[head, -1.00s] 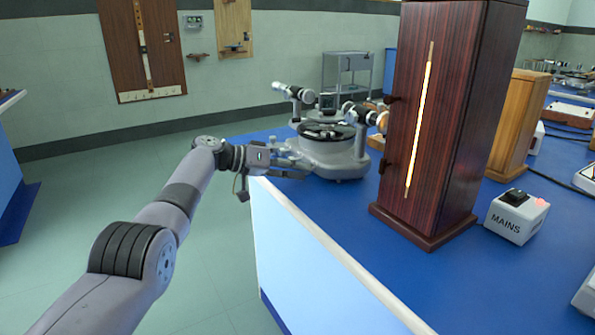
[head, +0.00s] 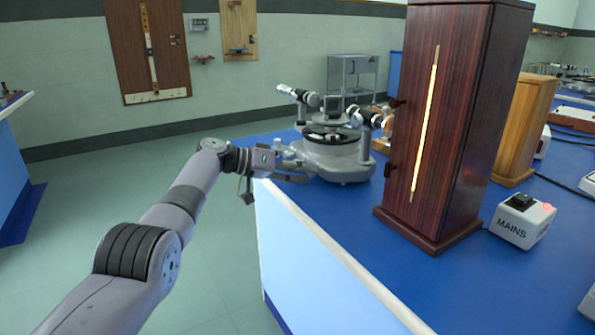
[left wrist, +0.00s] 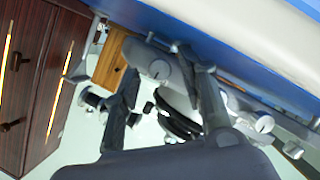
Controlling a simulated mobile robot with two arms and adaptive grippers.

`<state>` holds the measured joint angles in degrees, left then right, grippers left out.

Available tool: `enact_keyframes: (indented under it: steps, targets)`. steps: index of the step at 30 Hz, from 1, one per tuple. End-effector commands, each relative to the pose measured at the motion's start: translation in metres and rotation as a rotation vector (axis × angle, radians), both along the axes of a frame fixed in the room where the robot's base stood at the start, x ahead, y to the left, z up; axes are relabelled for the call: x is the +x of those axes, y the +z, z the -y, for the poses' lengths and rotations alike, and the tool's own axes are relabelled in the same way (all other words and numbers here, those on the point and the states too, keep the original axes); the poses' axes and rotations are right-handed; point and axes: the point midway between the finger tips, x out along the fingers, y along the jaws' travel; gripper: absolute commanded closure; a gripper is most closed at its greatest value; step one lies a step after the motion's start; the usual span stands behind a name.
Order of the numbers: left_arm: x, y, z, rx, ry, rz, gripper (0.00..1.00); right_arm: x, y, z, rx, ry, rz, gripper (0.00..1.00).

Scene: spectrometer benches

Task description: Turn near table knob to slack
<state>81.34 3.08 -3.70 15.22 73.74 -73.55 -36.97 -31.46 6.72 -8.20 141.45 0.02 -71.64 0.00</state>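The grey spectrometer (head: 345,168) with a black round table stands on the blue bench at its far left corner. My left gripper (head: 303,168) is at its left side, low by the base. In the left wrist view my left gripper (left wrist: 165,60) has its two dark fingers apart. A round silver knob (left wrist: 160,69) shows in the gap between them; I cannot tell whether a finger touches it. Another silver knob (left wrist: 263,124) lies to the right of the fingers. I cannot tell for certain which one is the near table knob. My right gripper is out of view.
A tall dark wooden lamp housing (head: 445,130) with a glowing slit stands close to the right of the spectrometer. A white MAINS box (head: 522,222) is beside it. The bench edge (head: 330,245) runs below my gripper. Open floor lies to the left.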

Motion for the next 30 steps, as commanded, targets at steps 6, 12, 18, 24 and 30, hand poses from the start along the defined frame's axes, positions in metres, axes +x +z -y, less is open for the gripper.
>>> enact_keyframes:
  steps: [6,12,18,24,30]
  targets:
    - [-0.002,0.002,-0.010,-0.001,0.002,0.001,0.61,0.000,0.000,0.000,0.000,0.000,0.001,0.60]
    - [-0.009,0.006,-0.025,0.002,0.002,0.001,0.61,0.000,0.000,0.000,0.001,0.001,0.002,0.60]
    - [-0.020,0.016,-0.051,0.002,0.002,0.001,0.61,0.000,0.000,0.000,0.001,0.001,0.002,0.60]
    - [-0.026,0.022,-0.068,0.000,0.002,0.000,0.61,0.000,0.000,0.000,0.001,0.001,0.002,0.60]
    - [-0.028,0.024,-0.071,0.000,0.000,0.000,0.61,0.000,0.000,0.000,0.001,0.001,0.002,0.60]
